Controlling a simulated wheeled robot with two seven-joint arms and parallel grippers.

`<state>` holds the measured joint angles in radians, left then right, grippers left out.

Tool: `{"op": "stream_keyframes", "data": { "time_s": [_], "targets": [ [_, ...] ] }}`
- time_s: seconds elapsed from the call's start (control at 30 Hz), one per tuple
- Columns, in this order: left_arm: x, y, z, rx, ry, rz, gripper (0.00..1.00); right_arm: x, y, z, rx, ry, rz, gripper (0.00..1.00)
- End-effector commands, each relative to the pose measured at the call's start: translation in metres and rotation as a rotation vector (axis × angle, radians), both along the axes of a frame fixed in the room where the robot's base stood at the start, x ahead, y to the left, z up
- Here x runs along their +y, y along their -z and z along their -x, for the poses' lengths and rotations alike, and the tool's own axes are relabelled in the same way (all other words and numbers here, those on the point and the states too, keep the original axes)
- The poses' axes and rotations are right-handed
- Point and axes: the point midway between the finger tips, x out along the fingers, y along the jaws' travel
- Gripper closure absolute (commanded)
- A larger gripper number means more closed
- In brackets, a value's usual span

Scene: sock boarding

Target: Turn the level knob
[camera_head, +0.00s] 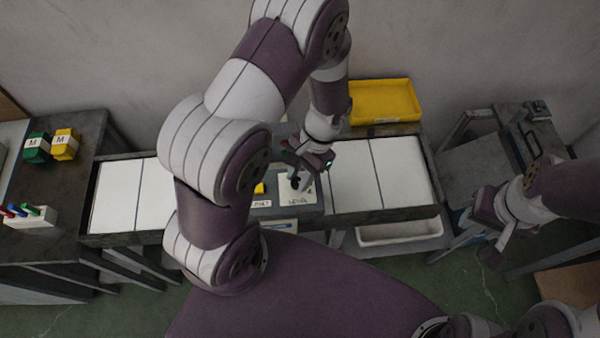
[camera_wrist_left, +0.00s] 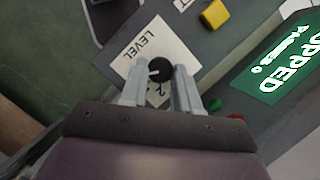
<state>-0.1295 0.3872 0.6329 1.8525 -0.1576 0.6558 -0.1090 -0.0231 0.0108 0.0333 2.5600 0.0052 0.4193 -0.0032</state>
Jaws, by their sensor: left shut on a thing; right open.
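The level knob (camera_wrist_left: 160,71) is a round black knob with a white pointer mark, set on a white plate (camera_wrist_left: 140,48) printed LEVEL. My left gripper (camera_wrist_left: 158,78) has its two fingers on either side of the knob and is shut on it. In the head view my left gripper (camera_head: 300,178) reaches down onto the control panel, and its fingers partly hide the knob. The LEVEL plate shows beneath it (camera_head: 297,201). My right gripper (camera_head: 485,238) is open and empty at the right, away from the panel.
A yellow part (camera_wrist_left: 214,14), a green button (camera_wrist_left: 214,104) and a green display (camera_wrist_left: 285,65) sit near the knob. White conveyor panels (camera_head: 402,172) flank the control panel. A yellow tray (camera_head: 384,101) stands behind. Green and yellow M blocks (camera_head: 65,144) are at the left.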

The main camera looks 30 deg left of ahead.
Motion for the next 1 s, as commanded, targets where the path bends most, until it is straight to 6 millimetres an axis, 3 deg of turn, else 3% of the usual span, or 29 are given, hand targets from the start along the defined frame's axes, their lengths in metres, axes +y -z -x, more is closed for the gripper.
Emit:
{"op": "stream_keyframes", "data": {
  "time_s": [0.07, 0.1, 0.17, 0.57, 0.83, 0.9, 1.0],
  "targets": [
    [0.000, 0.000, 0.000, 0.000, 0.000, 0.000, 0.99, 0.000, 0.000, 0.000, 0.000, 0.000, 0.000, 0.57],
    [0.000, 0.000, 0.000, 0.000, 0.000, 0.000, 0.59, 0.000, 0.000, 0.000, 0.000, 0.000, 0.000, 0.57],
    [0.000, 0.000, 0.000, 0.000, 0.000, 0.000, 0.44, 0.000, 0.000, 0.000, 0.000, 0.000, 0.000, 0.57],
    [-0.002, -0.008, -0.005, -0.004, -0.001, 0.000, 0.44, 0.000, 0.005, 0.000, 0.000, 0.000, 0.000, 0.57],
    [-0.012, -0.069, -0.029, -0.007, -0.001, 0.001, 0.44, 0.000, 0.025, 0.000, 0.000, 0.000, 0.000, 0.57],
    [-0.014, -0.102, -0.034, 0.001, 0.000, 0.000, 0.44, 0.000, -0.009, 0.000, 0.001, 0.000, 0.000, 0.57],
    [-0.016, -0.115, -0.040, 0.002, 0.000, 0.000, 0.44, 0.000, -0.024, 0.000, -0.001, 0.000, 0.000, 0.57]
  ]
}}
